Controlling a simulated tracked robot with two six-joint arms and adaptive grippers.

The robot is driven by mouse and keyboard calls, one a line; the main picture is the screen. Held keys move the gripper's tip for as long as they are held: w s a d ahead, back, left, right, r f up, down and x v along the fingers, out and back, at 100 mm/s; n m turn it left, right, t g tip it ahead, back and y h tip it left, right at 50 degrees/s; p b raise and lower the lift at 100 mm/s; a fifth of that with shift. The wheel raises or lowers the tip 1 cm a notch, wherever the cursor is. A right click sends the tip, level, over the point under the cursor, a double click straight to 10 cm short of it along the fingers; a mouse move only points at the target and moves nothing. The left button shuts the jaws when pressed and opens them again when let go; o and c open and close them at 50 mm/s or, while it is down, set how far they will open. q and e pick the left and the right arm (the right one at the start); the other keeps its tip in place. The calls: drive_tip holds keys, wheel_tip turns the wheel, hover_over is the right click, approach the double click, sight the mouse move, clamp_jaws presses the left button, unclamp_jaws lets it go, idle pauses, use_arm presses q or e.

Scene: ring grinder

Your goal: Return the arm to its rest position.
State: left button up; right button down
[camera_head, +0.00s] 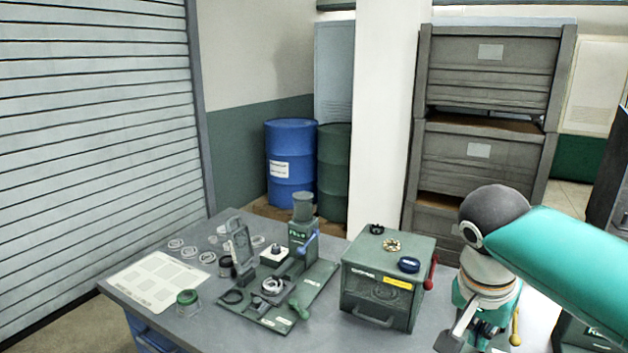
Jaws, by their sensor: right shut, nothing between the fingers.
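My right arm (565,262) comes in from the right with a teal link and a dark round joint. My right gripper (470,335) hangs below it at the lower right, beside the table's right part, partly cut off by the bottom edge. It is shut and empty. It is apart from the green box to its left. A green press-like device (302,235) with a blue-handled lever stands on a green base plate (316,283) mid-table, a metal ring (272,286) on the plate. My left gripper does not show.
The grey table (215,325) also holds a green box (375,292) with a red handle and small rings on top, a pale sheet (157,282), and several loose rings. A yellow-handled item (515,327) is close to my gripper. Drums (291,160) and crates (482,75) stand behind.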

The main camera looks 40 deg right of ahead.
drive_tip(key=w+a+f+n+y+b, duration=0.25)
drive_tip(key=w+a+f, duration=0.3)
drive_tip(key=f, duration=0.55)
drive_tip(key=w+a+f+n+t+y+b, duration=0.1)
drive_tip(key=w+a+f+n, duration=0.4)
drive_tip(key=f, duration=0.5)
drive_tip(key=w+a+f+n+y+b, duration=0.25)
drive_tip(key=w+a+f, duration=0.4)
drive_tip(key=f, duration=0.45)
drive_tip(key=s+a+f+n+b, duration=0.1)
drive_tip(key=s+a+f, duration=0.2)
drive_tip(key=a+f, duration=0.2)
drive_tip(key=s+a+f+n+y+b, duration=0.1)
drive_tip(key=a+f, duration=0.4)
drive_tip(key=f, duration=0.7)
drive_tip(key=s+a+f+n+b, duration=0.2)
drive_tip(key=s+a+f+n, duration=0.1)
drive_tip(key=f, duration=0.5)
drive_tip(key=shift+s+a+f+y, duration=0.3)
drive_tip(key=shift+s+a, duration=0.5)
drive_tip(key=shift+a, duration=0.3)
